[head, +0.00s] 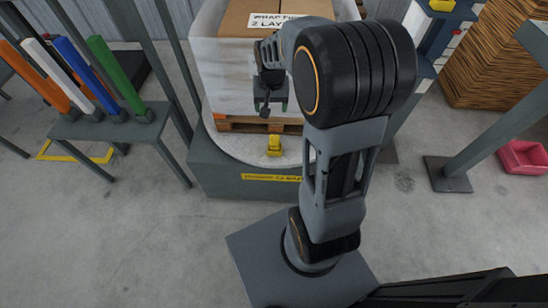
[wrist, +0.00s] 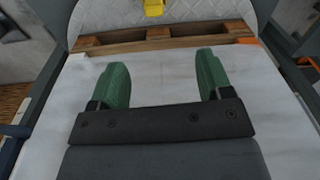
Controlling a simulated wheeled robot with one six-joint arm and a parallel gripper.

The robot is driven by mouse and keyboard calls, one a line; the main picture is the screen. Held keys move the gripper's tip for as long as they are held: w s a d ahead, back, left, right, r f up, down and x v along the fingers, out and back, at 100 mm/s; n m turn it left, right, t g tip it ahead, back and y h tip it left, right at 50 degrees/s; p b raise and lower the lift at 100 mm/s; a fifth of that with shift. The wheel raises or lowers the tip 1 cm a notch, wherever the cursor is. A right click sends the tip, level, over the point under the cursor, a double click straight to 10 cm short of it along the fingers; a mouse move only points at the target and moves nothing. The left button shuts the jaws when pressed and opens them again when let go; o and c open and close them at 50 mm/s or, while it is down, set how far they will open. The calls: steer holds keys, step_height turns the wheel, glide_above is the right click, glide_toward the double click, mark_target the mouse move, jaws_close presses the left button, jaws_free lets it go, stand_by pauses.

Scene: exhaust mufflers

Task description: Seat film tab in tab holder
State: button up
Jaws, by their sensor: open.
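A small yellow block (head: 274,145), which looks like the tab holder, sits on the turntable's front rim. It also shows at the top of the wrist view (wrist: 154,8). My gripper (head: 270,102) hangs in front of the film-wrapped load (head: 226,68), above the yellow block and apart from it. In the wrist view my gripper (wrist: 162,66) has its two green fingers spread wide, with only pale film surface (wrist: 160,80) behind them. I cannot pick out a separate film tab in either view.
The load stands on a wooden pallet (head: 232,124) on a round turntable (head: 228,147) with a grey base (head: 228,180). Left is a bench (head: 120,130) with coloured upright tubes. Right are a grey post (head: 490,135) and a red bin (head: 523,157). The front-left floor is clear.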

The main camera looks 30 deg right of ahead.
steer(key=m+b, duration=0.1)
steer(key=b, duration=0.3)
glide_above(274, 142)
steer(key=shift+g, duration=0.4)
steer(key=f, duration=0.9)
steer(key=shift+w+f, duration=0.35)
steer(key=shift+w, duration=0.05)
step_height(274, 142, down, 7)
steer(key=shift+r+b, duration=0.1)
steer(key=shift+b, duration=0.75)
steer(key=shift+d+f+b, duration=0.15)
steer(key=shift+f+b, duration=0.5)
steer(key=shift+f, duration=1)
steer(key=shift+d+f+b, duration=0.1)
steer(key=shift+f+b, duration=0.55)
steer(key=shift+f, duration=0.95)
steer(key=shift+r, duration=0.1)
steer(key=c, duration=1)
